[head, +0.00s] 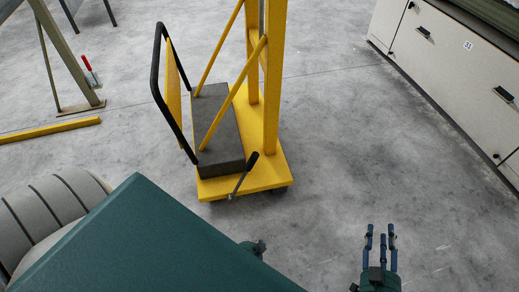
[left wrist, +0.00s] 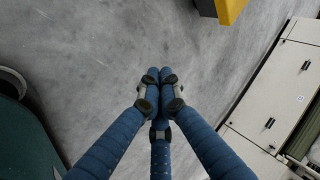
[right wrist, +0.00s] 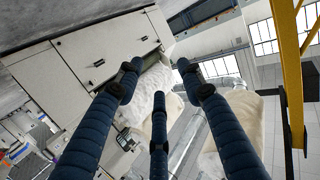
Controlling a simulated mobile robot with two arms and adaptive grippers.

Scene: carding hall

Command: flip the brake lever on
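The brake lever (head: 244,172) has a black grip on a thin metal rod. It stands at the near edge of a yellow wheeled cart (head: 266,178) in the head view, its grip tilted up to the right. My right gripper (head: 381,232) is low at the right of the head view, well apart from the lever, with its fingers spread and empty; they also show in the right wrist view (right wrist: 158,66). My left gripper (left wrist: 160,76) has its fingertips together with nothing seen between them. In the head view only a small part of it shows past a teal surface.
The cart carries a dark grey platform (head: 222,140), a black hoop handle (head: 157,75) and a yellow mast (head: 274,80). A beige cabinet (head: 440,60) lines the right side. A red-handled tool (head: 90,72) is at far left. The floor between cart and cabinet is clear.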

